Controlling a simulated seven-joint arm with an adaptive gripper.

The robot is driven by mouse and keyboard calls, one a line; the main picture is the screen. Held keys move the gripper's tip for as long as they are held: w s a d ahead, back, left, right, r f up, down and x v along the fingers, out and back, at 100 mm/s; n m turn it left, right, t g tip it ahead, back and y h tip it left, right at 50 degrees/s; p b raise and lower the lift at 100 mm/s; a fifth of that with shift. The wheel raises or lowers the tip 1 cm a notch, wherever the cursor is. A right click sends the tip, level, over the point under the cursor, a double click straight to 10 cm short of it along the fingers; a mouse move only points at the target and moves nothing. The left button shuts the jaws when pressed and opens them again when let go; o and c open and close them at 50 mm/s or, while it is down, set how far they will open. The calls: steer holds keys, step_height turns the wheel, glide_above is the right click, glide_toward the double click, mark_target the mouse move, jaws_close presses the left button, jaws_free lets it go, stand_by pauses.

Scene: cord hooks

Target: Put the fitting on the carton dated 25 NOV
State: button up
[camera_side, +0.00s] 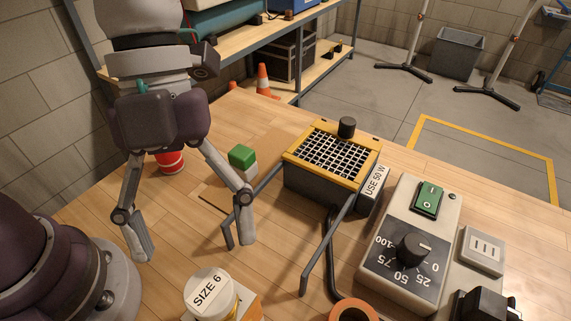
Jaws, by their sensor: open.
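My gripper (194,248) is open, with its fingers spread wide and nothing between them. It hangs above the left part of the wooden table, left of the yellow-topped box. I cannot make out a carton marked 25 NOV or tell which thing is the fitting. A white round-topped container marked SIZE 6 (211,292) stands at the front, partly cut off by the lower edge. A small block with a green top (242,157) stands behind the right finger. An orange ring (353,312) is partly cut off at the lower edge.
A dark box with a yellow-framed grid (333,157) bears a black knob, with a USE 50 W label (375,180) beside it. Grey bent rods extend in front. A dial box (408,247) stands right. A red-and-white object (170,162) is behind my gripper.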

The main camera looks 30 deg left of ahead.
steer(key=w+a+n+t+y, duration=0.1)
steer(key=a+n+t, duration=0.3)
steer(key=a+n, duration=0.5)
steer(key=w+a+r+n+t+y, duration=0.1)
steer(key=w+a+n+t, duration=0.3)
steer(key=a+n, duration=0.5)
steer(key=n+y, duration=0.1)
steer(key=n, duration=0.8)
steer(key=shift+a+r+t, duration=0.25)
steer(key=shift+t, duration=0.15)
